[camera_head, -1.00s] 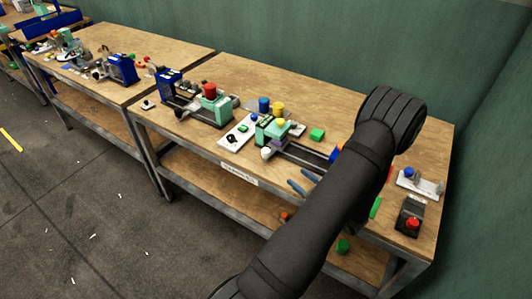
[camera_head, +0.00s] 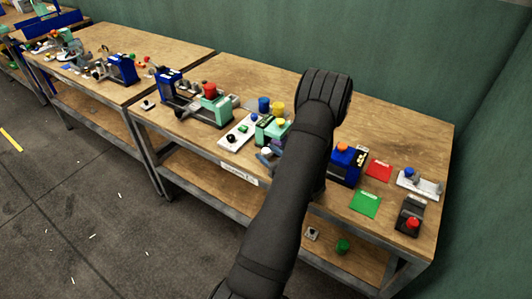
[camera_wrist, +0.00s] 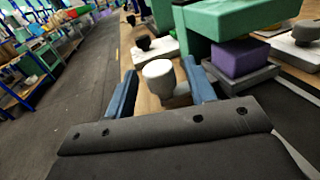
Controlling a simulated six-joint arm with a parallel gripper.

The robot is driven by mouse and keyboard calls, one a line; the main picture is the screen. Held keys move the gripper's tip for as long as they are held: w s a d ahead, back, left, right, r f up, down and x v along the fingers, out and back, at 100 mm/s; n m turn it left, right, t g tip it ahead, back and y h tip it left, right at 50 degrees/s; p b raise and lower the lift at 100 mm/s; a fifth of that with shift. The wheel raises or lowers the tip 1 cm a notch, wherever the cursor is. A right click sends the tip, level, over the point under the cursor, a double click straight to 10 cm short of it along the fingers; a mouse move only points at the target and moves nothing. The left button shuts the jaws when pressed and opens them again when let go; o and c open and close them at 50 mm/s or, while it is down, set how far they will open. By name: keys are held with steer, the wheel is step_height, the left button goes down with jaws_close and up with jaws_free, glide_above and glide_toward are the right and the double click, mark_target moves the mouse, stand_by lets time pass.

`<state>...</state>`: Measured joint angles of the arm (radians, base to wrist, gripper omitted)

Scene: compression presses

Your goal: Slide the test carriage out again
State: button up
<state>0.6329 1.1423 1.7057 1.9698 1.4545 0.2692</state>
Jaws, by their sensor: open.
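The test carriage (camera_wrist: 250,78) looks like a grey plate bearing a purple block (camera_wrist: 239,57), under the green press (camera_wrist: 215,19) in the wrist view. The press also shows in the head view (camera_head: 266,133). A pale round knob (camera_wrist: 158,72) on a short stem stands at the near side. It also shows in the head view (camera_head: 266,151). My gripper (camera_wrist: 160,78) is open, with one blue finger on each side of the knob. I cannot tell whether either finger touches it. In the head view, my arm hides the rail to the right of the press.
A white panel (camera_head: 229,143) with a black knob lies left of the press. Blue and yellow cylinders (camera_head: 277,107) stand behind it. A blue block unit (camera_head: 346,167) stands to the right, near red (camera_head: 379,172) and green (camera_head: 365,205) mats.

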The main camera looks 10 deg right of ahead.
steer(key=shift+w+a, duration=0.35)
steer(key=shift+w, duration=0.25)
jaws_close()
steer(key=s+d, duration=0.8)
steer(key=shift+s+d, duration=0.2)
steer(key=shift+s, duration=0.05)
jaws_free()
steer(key=shift+s, duration=0.1)
steer(key=v, duration=1.7)
steer(key=shift+s+d, duration=0.15)
